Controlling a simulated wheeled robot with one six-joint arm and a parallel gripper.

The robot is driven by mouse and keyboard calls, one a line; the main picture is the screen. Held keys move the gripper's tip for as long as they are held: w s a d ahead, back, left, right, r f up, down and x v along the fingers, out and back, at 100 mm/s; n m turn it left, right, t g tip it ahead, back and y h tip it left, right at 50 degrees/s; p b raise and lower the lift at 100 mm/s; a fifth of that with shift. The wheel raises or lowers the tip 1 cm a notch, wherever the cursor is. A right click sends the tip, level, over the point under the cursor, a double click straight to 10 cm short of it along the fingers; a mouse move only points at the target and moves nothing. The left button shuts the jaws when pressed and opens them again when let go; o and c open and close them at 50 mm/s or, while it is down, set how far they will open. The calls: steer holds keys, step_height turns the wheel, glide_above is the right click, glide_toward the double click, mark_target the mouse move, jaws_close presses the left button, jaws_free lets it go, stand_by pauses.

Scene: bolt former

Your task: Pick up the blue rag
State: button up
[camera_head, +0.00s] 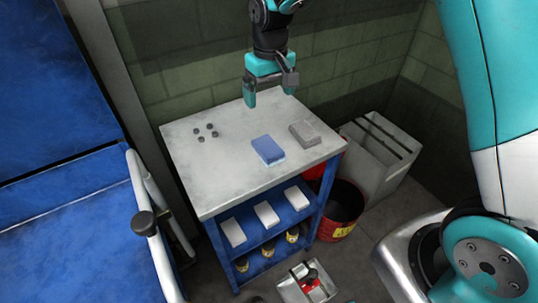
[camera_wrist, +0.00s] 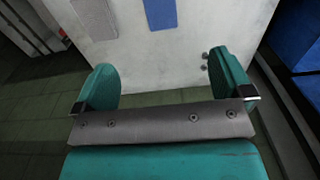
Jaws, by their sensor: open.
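The blue rag (camera_head: 268,150) lies flat on the grey top of the blue cart (camera_head: 190,150), a little right of the middle. In the wrist view the blue rag (camera_wrist: 160,13) shows at the top edge and is partly cut off. My gripper (camera_head: 268,93) is above the back part of the cart top, apart from the rag. In the wrist view my gripper (camera_wrist: 170,80) has its two teal fingers wide apart with nothing between them.
A grey rag (camera_head: 304,133) lies right of the blue one. Several small dark round parts (camera_head: 206,131) sit at the left of the top. White boxes (camera_head: 266,214) fill the shelf below. A red bin (camera_head: 338,212) and grey box (camera_head: 380,155) stand right. A wall is behind.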

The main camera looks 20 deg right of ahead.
steer(key=p, duration=0.3)
glide_above(268, 145)
steer(key=f, duration=1.3)
steer(key=shift+d, duration=0.25)
steer(key=shift+a+f+p, duration=0.15)
steer(key=shift+f+p, duration=0.3)
steer(key=shift+f, duration=0.95)
steer(key=shift+a+f+p, duration=0.1)
steer(key=shift+f+p, duration=0.3)
steer(key=shift+f, duration=0.95)
steer(key=shift+c, duration=0.2)
steer(key=c, duration=1)
steer(key=shift+r, duration=0.15)
step_height(268, 145, up, 20)
steer(key=b, duration=0.3)
steer(key=shift+s+b, duration=0.1)
steer(key=shift+b, duration=0.2)
